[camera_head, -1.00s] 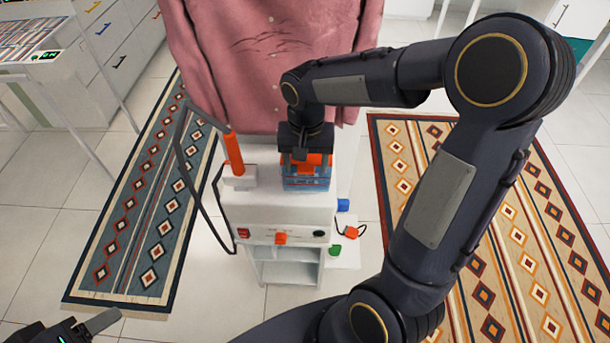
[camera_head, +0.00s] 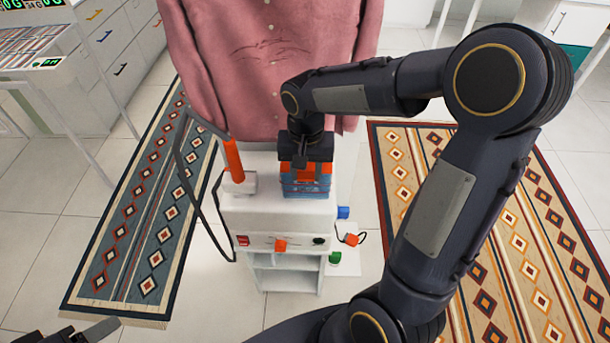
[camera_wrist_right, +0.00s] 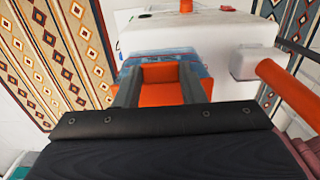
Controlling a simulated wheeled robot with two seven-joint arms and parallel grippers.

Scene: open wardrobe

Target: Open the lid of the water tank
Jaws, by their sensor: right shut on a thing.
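The water tank (camera_head: 307,189) is a blue, see-through box with orange parts on top of the white steamer-like machine (camera_head: 262,218). My right gripper (camera_head: 306,162) is over the tank from above. In the right wrist view, my right gripper (camera_wrist_right: 158,88) has its two fingers on either side of an orange block (camera_wrist_right: 160,92) on the tank, shut on it. The blue tank rim (camera_wrist_right: 195,55) shows behind. I cannot tell whether the lid is raised; the gripper hides part of it. My left gripper (camera_head: 92,330) is only partly visible at the lower left edge, away from the tank.
An orange handle (camera_head: 233,160) with a dark hose stands left of the tank. A pink shirt (camera_head: 275,65) hangs behind. Patterned rugs lie left (camera_head: 150,220) and right (camera_head: 500,240). Small coloured blocks (camera_head: 345,238) sit at the machine's right side.

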